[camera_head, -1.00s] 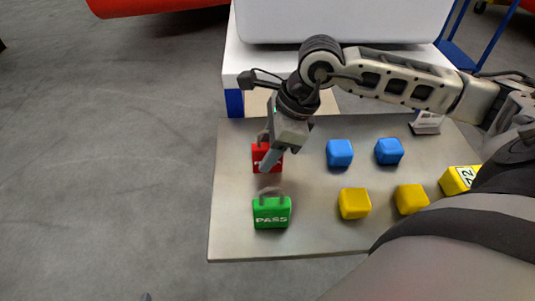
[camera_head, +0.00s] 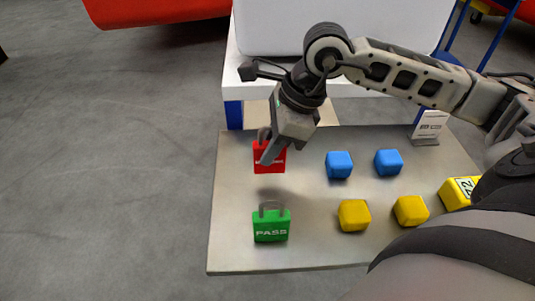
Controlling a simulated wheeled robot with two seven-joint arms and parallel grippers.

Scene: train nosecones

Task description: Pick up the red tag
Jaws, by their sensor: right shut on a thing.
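The red tag (camera_head: 270,165) is a red padlock-shaped block with a grey shackle and white lettering, at the back left of the grey board in the head view. My right gripper (camera_head: 268,150) reaches down over it from the right and is shut on it. The gripper's fingers hide part of the tag's front and shackle. I cannot tell whether the tag is clear of the board. My left gripper is not in view.
A green PASS tag (camera_head: 271,225) stands in front on the board (camera_head: 310,250). Two blue cubes (camera_head: 339,165), two yellow cubes (camera_head: 354,215) and a yellow numbered block (camera_head: 458,192) are to the right. A small white sign (camera_head: 428,127) stands at the back right. A white table (camera_head: 232,85) is behind.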

